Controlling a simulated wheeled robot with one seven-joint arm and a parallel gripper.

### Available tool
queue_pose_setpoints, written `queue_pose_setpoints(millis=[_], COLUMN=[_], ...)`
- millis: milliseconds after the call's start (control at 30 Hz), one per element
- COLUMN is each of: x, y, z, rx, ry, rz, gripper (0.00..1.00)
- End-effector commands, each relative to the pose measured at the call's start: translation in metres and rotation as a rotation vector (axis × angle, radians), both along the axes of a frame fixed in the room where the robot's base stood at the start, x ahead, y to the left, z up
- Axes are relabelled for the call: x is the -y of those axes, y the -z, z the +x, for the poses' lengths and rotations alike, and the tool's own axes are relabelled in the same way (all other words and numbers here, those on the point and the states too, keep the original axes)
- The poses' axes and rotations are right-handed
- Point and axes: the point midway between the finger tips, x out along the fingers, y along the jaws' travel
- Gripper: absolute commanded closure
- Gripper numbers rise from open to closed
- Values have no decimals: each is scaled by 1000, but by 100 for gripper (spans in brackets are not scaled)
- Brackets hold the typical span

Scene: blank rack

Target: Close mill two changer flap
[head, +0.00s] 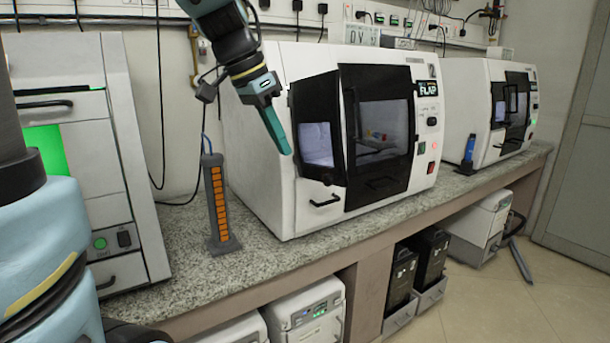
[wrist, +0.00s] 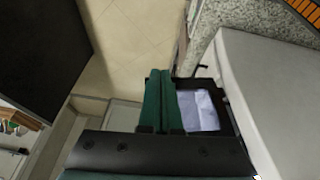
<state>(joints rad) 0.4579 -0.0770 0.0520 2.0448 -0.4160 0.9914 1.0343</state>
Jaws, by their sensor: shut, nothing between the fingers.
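The nearer white mill (head: 258,150) stands mid-counter with a black front and a label reading "FLAP". A small black-framed flap (head: 317,145) with a pale pane is at the left of its front. In the wrist view the black frame and pale pane (wrist: 197,110) show just right of my fingers. My gripper (head: 289,151) has its teal fingers shut and empty, pointing down at the flap's left edge. Its fingers also show in the wrist view (wrist: 161,75). I cannot tell whether they touch the flap, or exactly how far it stands open.
A second white mill (head: 463,100) stands farther right. An orange-marked grey post (head: 217,200) stands on the speckled counter (head: 265,262) left of the nearer mill. A white cabinet with a green window (head: 110,165) is at the left. The floor (head: 480,310) in front is clear.

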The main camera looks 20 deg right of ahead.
Motion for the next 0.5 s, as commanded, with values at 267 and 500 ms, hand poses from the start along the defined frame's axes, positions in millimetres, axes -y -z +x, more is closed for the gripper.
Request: queue_pose_setpoints(millis=[267,500], x=[22,48], y=[51,73], z=[2,8], rx=[-9,-3], ry=[0,1], rz=[5,4], gripper=[100,100])
